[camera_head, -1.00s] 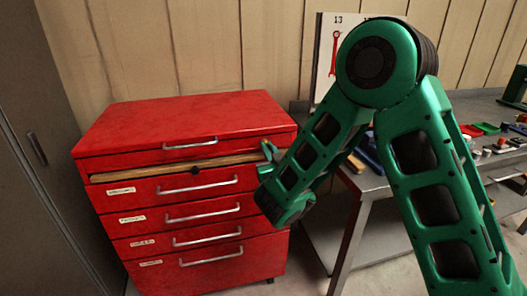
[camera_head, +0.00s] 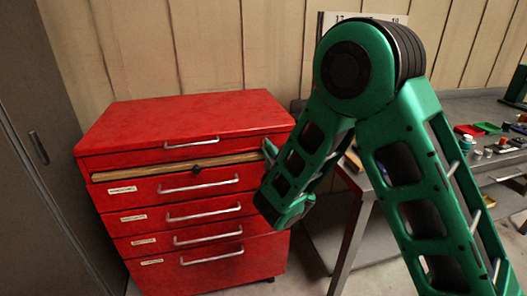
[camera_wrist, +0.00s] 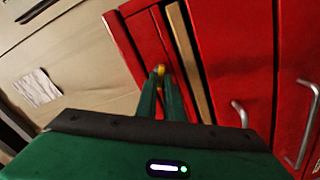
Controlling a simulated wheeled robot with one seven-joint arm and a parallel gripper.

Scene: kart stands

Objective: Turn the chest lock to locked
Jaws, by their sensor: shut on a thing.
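A red chest (camera_head: 185,121) stands at the left in the head view, its drawers closed as far as I can see. My gripper (camera_head: 268,150) is at the right end of its upper front, and the arm hides part of that side. In the wrist view my gripper (camera_wrist: 161,76) has its two green fingers close together, shut on a small yellow piece (camera_wrist: 159,69) on the red front, which looks like the chest lock's knob or key. The fingers hide most of it, so I cannot tell which way it is turned.
A wooden strip (camera_head: 160,171) runs across the chest below the top drawer, with metal handles (camera_head: 200,187) below. A grey workbench (camera_head: 372,181) with small items stands at right. A dark cabinet (camera_head: 35,190) stands at left.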

